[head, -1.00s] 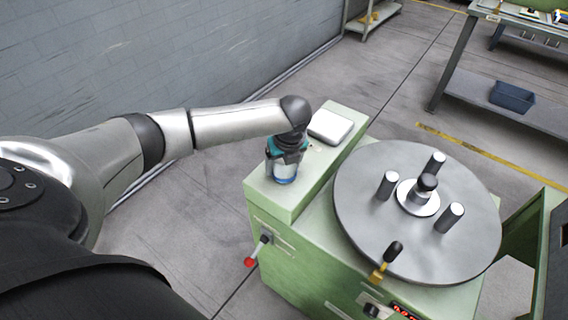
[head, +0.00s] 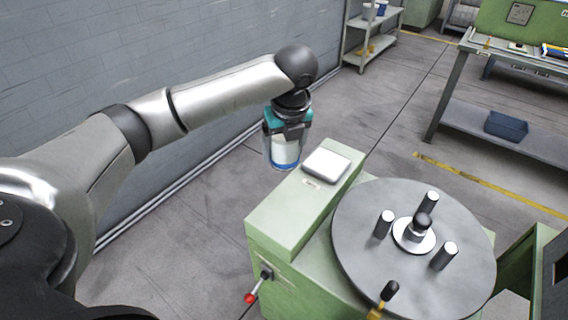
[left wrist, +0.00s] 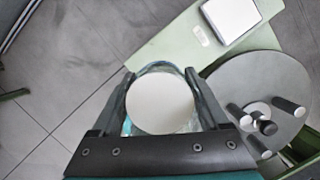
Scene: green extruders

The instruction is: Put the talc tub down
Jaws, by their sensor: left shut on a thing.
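The talc tub (head: 285,150) is a white and blue cylinder. My left gripper (head: 287,130) is shut on it and holds it upright in the air. In the head view the tub hangs above and beyond the back-left edge of the green machine's raised ledge (head: 290,215). In the left wrist view the tub's round white top (left wrist: 160,104) sits between the two fingers of my left gripper (left wrist: 162,100). My right gripper does not show.
A white-topped square box (head: 327,164) lies on the ledge; the ledge's front part is bare. A grey turntable (head: 375,265) with several upright pegs stands to the right. A red-knobbed lever (head: 252,297) sticks out at the front. A wall (head: 150,60) runs along the left.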

